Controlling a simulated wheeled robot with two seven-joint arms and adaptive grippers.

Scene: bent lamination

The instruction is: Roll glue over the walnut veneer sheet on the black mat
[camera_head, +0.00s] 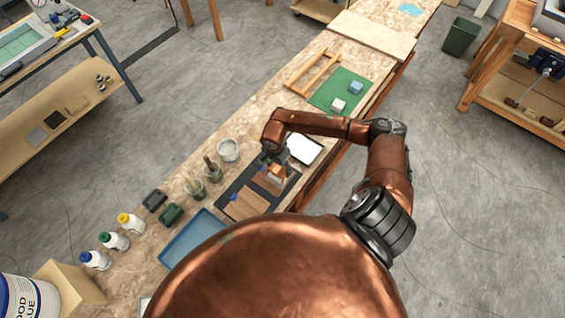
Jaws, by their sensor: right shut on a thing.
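The black mat (285,198) lies on the long wooden bench in front of me. A dark brown walnut veneer sheet (266,184) lies on it, partly hidden by my right gripper. A lighter brown sheet (246,206) lies beside it, nearer to me. My right gripper (273,167) is low over the walnut sheet, shut on a small tool with an orange-brown part that looks like the glue roller (275,174). I cannot tell whether the roller touches the sheet. My left gripper is not in view.
A white tub (228,150) and jars with brushes (212,170) stand to the left. A blue tray (190,238) lies nearer me. A green mat (325,98) with two blocks lies farther along the bench.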

